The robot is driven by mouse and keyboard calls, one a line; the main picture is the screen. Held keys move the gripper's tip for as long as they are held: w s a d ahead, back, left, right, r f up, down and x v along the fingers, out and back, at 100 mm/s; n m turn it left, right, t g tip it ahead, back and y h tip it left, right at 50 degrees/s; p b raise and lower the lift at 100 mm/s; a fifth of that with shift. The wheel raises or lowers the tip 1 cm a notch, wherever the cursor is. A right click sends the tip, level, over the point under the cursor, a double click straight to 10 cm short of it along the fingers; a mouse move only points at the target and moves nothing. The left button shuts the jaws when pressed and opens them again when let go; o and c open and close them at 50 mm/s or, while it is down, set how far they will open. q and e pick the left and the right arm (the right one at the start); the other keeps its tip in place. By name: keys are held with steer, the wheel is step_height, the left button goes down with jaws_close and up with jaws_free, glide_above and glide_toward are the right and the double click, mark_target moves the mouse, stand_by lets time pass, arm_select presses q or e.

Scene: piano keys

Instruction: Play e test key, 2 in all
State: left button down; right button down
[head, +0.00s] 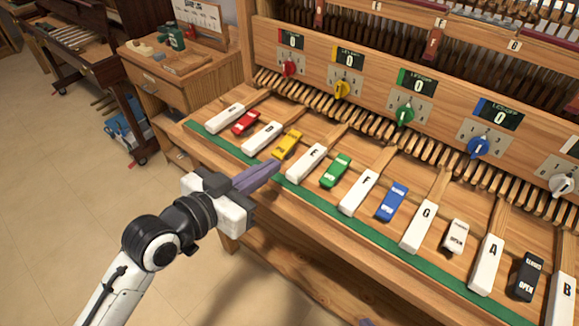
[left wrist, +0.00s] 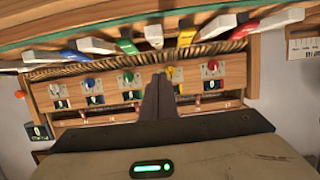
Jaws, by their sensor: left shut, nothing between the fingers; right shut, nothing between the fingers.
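The white E key (head: 306,163) lies in the row of keys, between the yellow key (head: 287,144) and the green key (head: 336,170). My left gripper (head: 277,166) is shut and empty; its purple fingertips appear just left of the E key, near the front of the yellow key. I cannot tell whether they touch anything. In the left wrist view the shut fingers (left wrist: 158,82) point at the panel below the E key (left wrist: 153,36). A small purple tip at the bottom edge, apparently my right gripper (head: 367,322), is shut; the rest is out of view.
Other white keys, such as the D key (head: 262,137) and F key (head: 359,192), flank the E key. A green strip (head: 330,223) edges the keyboard. Behind stand coloured knobs and displays (head: 348,59) reading 0. Open floor (head: 70,190) lies to the left.

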arm_select(q)
steer(key=w+d+f, duration=0.1)
steer(key=w, duration=0.1)
steer(key=w+d+f, duration=0.3)
steer(key=w, duration=0.1)
steer(key=shift+d+f, duration=0.2)
steer(key=shift+f, duration=0.75)
